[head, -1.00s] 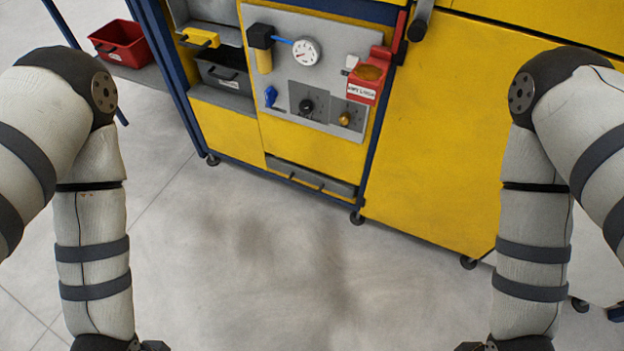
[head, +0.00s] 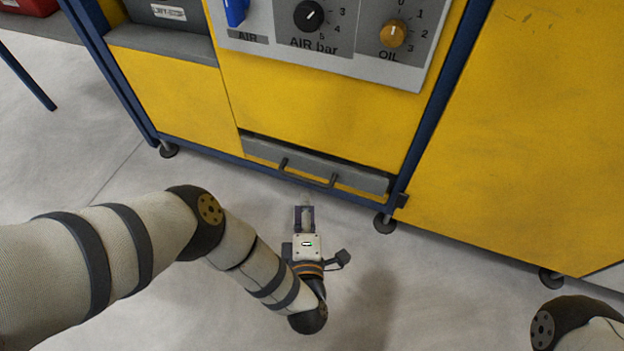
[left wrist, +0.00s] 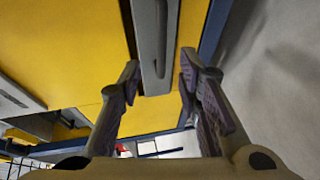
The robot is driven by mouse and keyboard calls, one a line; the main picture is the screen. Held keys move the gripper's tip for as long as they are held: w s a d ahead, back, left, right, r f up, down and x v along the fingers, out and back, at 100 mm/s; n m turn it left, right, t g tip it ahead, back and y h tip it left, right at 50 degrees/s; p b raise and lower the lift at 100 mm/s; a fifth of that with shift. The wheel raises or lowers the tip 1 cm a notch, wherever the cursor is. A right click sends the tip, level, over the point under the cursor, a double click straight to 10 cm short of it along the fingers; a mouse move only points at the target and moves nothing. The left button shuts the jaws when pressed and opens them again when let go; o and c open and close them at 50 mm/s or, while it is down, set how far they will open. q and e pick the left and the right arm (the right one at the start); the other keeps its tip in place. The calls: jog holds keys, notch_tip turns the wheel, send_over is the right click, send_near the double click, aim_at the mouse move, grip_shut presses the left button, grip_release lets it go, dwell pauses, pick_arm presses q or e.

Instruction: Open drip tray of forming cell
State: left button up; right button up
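The drip tray (head: 345,177) is a long grey drawer front in the slot at the bottom of the yellow forming cell (head: 320,110), with a dark gap above it. Its dark bar handle (head: 308,176) stands out from the front. My left gripper (head: 305,208) is low in front of the tray, close to the handle and pointing at it. In the left wrist view, my left gripper (left wrist: 160,75) has its two fingers wide apart, with the tray (left wrist: 153,75) and handle (left wrist: 161,35) ahead between them. No finger contact shows. My right gripper is out of view.
The air knob (head: 308,15) and oil knob (head: 394,33) are on the panel above. A caster foot (head: 385,223) stands right of the tray and another (head: 169,149) to its left. The floor (head: 440,290) in front is clear.

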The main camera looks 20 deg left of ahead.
aim_at(304, 178)
pick_arm(q)
jog(key=b+x, duration=0.3)
jog(key=x, duration=0.6)
jog(key=shift+w+f, duration=0.1)
jog(key=shift+f, duration=0.05)
grip_shut()
